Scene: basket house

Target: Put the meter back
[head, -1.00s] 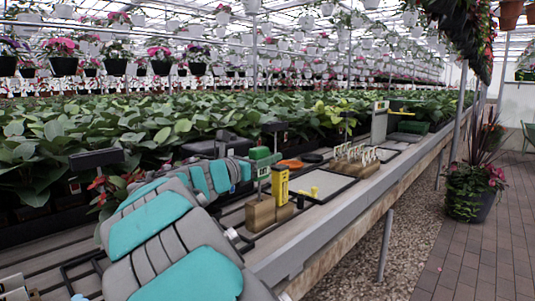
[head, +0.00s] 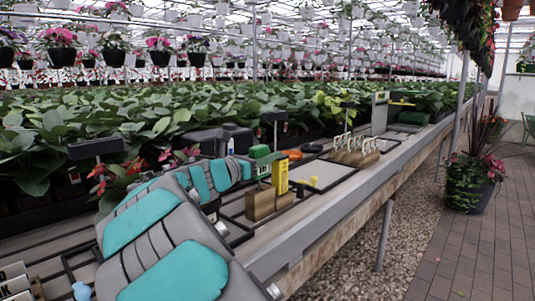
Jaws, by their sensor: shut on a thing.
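The green-headed meter (head: 264,158) is at the end of my grey and teal arm. It hangs just above or in the left wooden block (head: 260,203); I cannot tell if it touches. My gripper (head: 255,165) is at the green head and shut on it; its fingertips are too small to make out. A yellow meter (head: 280,173) stands upright in the right wooden block (head: 285,199), close beside the green one.
The bench (head: 330,215) carries a black-framed pale tray (head: 325,174), an orange disc (head: 293,154), a wooden rack with white hooked tags (head: 355,155) and a black case (head: 205,142). Leafy plants crowd behind. A potted plant (head: 470,190) stands on the paved aisle at right.

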